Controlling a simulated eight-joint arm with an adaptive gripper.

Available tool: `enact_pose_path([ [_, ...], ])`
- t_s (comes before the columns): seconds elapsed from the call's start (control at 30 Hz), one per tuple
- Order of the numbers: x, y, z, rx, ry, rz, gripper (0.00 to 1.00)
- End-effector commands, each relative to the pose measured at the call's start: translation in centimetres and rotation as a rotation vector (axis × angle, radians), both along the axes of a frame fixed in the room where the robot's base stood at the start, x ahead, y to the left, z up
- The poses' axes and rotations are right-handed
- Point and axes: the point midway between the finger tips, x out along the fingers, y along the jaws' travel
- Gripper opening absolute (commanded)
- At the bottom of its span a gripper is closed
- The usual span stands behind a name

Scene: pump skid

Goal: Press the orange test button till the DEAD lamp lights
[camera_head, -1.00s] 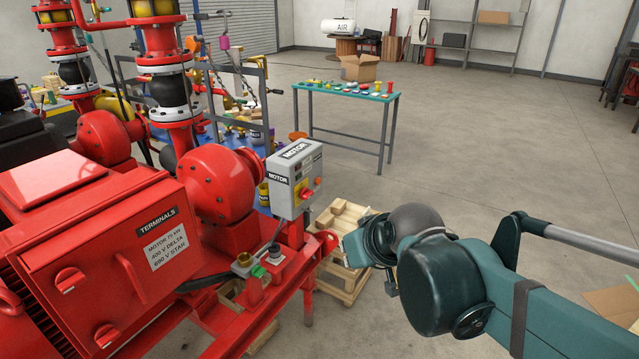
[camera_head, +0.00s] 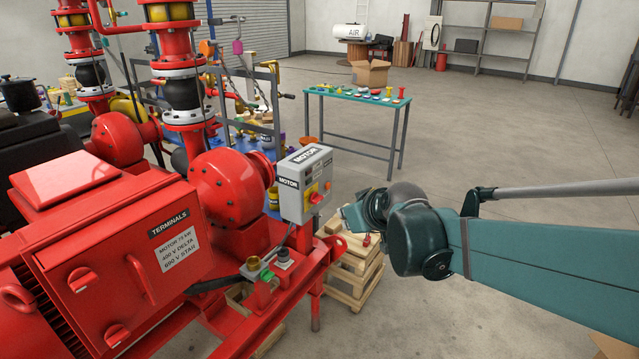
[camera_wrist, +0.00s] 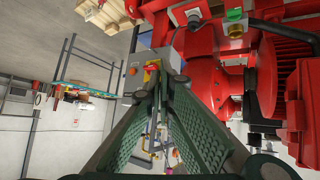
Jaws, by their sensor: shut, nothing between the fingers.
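The grey MOTOR box (camera_head: 292,197) stands on a red post. Its front carries a red and yellow rotary switch (camera_head: 316,197) and a small orange button (camera_head: 327,185). In the wrist view the box's switch (camera_wrist: 152,68) lies just beyond my fingertips, with the orange button (camera_wrist: 133,71) left of it. My gripper (camera_wrist: 160,84) is shut and empty, its fingertips pointing towards the box; I cannot tell how large the gap is. In the head view the fingers are mostly hidden by my wrist. I cannot make out a lamp labelled DEAD.
A small station with a green button (camera_head: 268,276) sits on the red frame below the box. A red TERMINALS box (camera_head: 120,245) fills the left. A wooden pallet (camera_head: 355,268) lies beneath my wrist. A green-topped table (camera_head: 346,94) stands behind; the floor at right is open.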

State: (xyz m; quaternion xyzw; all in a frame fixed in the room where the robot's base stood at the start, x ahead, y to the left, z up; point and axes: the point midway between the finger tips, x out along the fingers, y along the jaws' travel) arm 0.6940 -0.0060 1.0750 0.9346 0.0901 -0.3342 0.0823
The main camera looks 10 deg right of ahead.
Motion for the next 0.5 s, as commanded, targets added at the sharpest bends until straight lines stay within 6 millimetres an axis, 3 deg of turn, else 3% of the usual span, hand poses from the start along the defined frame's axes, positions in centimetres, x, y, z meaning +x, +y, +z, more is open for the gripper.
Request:
enact_pose_path([
  [0.5, 7.7, -1.7, -1.1, -0.037, -0.089, 0.039, 0.0],
])
